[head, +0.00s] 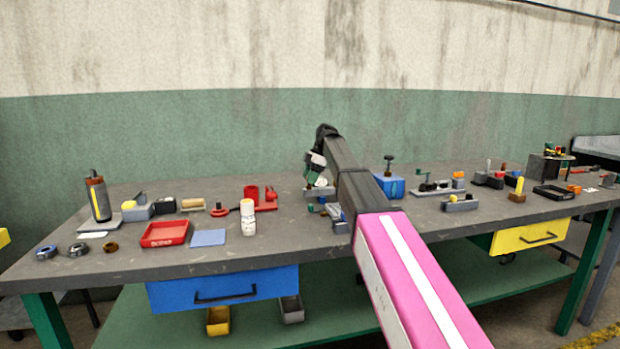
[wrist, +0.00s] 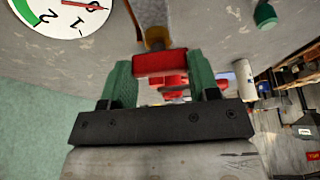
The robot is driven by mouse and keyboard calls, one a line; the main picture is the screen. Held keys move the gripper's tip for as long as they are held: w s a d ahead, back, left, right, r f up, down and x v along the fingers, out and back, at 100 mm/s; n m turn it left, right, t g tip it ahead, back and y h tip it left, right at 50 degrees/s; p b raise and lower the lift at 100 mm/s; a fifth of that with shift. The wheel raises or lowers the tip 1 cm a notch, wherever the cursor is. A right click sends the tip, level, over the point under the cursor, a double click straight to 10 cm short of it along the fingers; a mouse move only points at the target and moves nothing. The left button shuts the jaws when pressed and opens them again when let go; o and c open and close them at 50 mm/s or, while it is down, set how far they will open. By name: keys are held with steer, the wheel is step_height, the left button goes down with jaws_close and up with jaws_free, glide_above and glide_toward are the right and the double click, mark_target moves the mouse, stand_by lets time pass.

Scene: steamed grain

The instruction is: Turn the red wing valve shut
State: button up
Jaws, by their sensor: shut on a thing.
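The red wing valve's handle (wrist: 160,63) shows in the wrist view as a red bar lying crosswise, with a brass-coloured stem (wrist: 158,38) behind it. My gripper (wrist: 161,72) has one green finger at each end of the bar and is shut on it. In the head view my arm reaches over the middle of the bench, and I cannot make out the valve beside its small, partly hidden end. A round gauge (wrist: 62,14) with a white face, a green arc and a red needle is at the top left of the wrist view, cut off by the edge.
The grey bench (head: 290,235) carries many small things. Left of my arm are a red tray (head: 164,234), a blue pad (head: 208,238) and a white bottle (head: 248,219). A blue box (head: 389,187) stands close to its right. Bare bench lies in front of the bottle.

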steer(key=o, duration=0.9)
steer(key=shift+r, duration=0.1)
steer(key=v, duration=1)
steer(key=shift+w+d+r, duration=0.1)
steer(key=shift+d+r, duration=0.05)
steer(key=shift+r, duration=0.1)
